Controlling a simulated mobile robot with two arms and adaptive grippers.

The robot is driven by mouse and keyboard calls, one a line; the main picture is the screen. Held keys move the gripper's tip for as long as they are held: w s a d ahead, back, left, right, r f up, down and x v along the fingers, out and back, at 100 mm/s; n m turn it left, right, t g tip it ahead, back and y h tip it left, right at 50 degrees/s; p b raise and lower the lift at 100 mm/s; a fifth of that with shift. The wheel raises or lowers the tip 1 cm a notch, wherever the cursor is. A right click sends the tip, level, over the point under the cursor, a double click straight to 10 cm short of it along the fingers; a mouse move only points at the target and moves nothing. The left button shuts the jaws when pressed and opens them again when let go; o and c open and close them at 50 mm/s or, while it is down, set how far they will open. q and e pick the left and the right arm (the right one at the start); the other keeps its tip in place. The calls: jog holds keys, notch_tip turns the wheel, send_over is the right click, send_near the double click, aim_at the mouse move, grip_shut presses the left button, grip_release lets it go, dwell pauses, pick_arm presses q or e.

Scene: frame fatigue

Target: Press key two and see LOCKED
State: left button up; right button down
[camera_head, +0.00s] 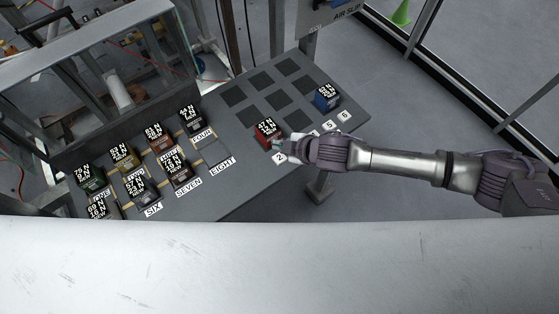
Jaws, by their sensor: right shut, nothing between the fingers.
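The label 2 (279,158) shows at the front edge of the grey table, just below my gripper. My right gripper (286,147) reaches in from the right, shut and empty, directly over or beside that label. It hides part of the key row there, and I cannot tell whether it touches key two. Labels 5 (329,125) and 6 (344,115) show further right along the same edge. No LOCKED text is readable in this view. My left gripper is not in view.
Several marked blocks stand in holders on the table's left part, behind labels SIX (153,210) and SEVEN (189,187). A glass-walled frame stands behind.

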aim_at(281, 159)
notch_tip(281, 159, down, 4)
jog(key=shift+r+b, duration=0.1)
jog(key=shift+b, duration=0.95)
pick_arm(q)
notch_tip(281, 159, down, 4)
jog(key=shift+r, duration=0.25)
pick_arm(e)
jog(key=shift+f, duration=0.25)
jog(key=shift+f, duration=0.1)
jog(key=shift+f, duration=0.35)
pick_arm(q)
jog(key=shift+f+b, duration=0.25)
jog(key=shift+b, duration=0.15)
pick_arm(e)
jog(key=shift+f, duration=0.4)
pick_arm(q)
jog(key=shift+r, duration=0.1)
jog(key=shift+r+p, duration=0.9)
jog(key=shift+p, duration=0.1)
pick_arm(e)
jog(key=shift+r, duration=0.85)
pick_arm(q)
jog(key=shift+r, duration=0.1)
pick_arm(e)
jog(key=shift+r, duration=0.1)
